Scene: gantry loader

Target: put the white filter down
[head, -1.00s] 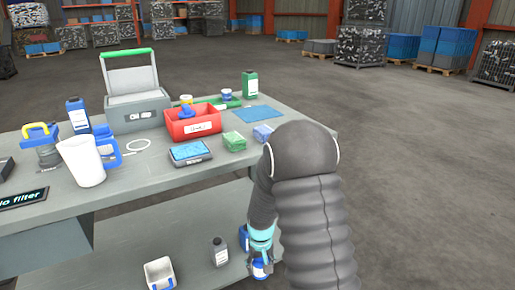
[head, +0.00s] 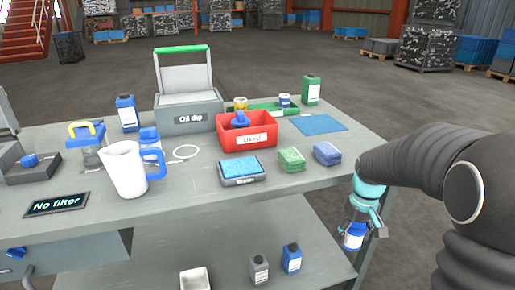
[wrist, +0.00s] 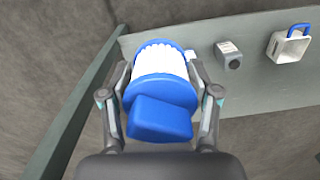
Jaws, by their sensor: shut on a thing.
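The white filter (head: 353,238) has a white body and blue ends. My gripper (head: 364,217) is shut on it and holds it in the air beside the table's right front corner, below the level of the top. In the wrist view the filter (wrist: 160,62) sits between the two fingers of my gripper (wrist: 163,90), its blue end and blue block-shaped knob (wrist: 158,118) facing the camera.
The grey table (head: 215,203) bears a red bin (head: 247,141), an "Oil dip" box (head: 188,117), a blue-topped wipe tray (head: 242,171), sponges (head: 291,159), a white jug (head: 124,171) and a "No filter" display (head: 57,204). A blue mat (head: 318,124) lies at right. Bottles (head: 291,258) stand on the lower shelf.

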